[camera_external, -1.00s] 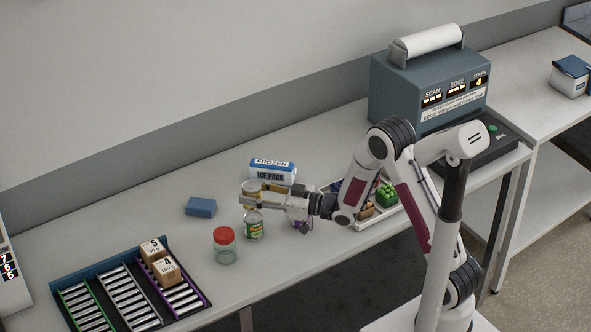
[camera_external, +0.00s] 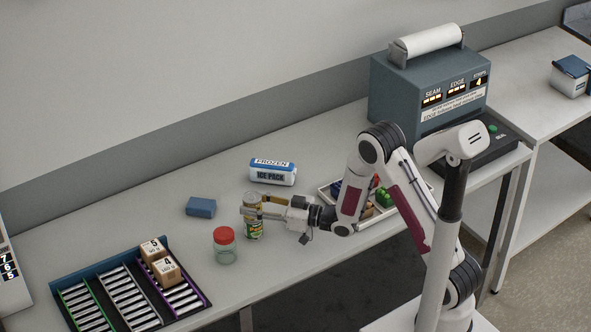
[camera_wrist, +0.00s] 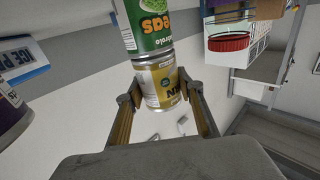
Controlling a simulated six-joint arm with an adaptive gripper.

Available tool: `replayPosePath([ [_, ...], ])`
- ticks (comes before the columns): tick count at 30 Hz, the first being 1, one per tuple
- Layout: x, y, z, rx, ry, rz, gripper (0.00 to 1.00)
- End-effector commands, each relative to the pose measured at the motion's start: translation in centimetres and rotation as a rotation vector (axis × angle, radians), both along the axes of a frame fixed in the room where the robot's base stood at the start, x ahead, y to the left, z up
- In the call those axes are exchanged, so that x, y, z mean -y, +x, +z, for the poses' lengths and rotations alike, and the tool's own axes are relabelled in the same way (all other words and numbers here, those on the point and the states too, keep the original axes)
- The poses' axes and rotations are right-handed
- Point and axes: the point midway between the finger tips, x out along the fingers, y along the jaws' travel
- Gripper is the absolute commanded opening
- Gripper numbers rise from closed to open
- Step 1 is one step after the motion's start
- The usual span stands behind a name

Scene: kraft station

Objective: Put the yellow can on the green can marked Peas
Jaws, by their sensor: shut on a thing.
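The yellow can (camera_external: 253,201) is held between the fingers of my gripper (camera_external: 252,212), directly above the green Peas can (camera_external: 254,231). In the wrist view, which is upside down, the yellow can (camera_wrist: 160,82) sits between both fingers (camera_wrist: 157,100). Its end meets the rim of the green can (camera_wrist: 146,28), lined up closely; I cannot tell whether they touch or a hair's gap is left. The green can stands upright on the table.
A red-lidded jar (camera_external: 225,246) stands just left of the green can. An ice pack (camera_external: 272,172) lies behind, and a blue block (camera_external: 201,207) lies to the left. A dark can (camera_wrist: 12,118) shows at the wrist view's left edge. A roller rack (camera_external: 125,290) is front left.

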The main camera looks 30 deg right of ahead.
Motion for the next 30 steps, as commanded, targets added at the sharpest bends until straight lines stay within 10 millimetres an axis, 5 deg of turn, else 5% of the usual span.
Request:
replayPosePath([
  [14,0.0,0.01,-0.34,0.001,0.001,0.0,0.12],
  [15,0.0,0.0,-0.34,0.0,0.0,0.0,0.47],
  [16,0.0,0.0,-0.33,0.0,0.0,0.0,0.54],
  [30,0.0,0.0,-0.11,0.001,0.001,0.0,0.54],
])
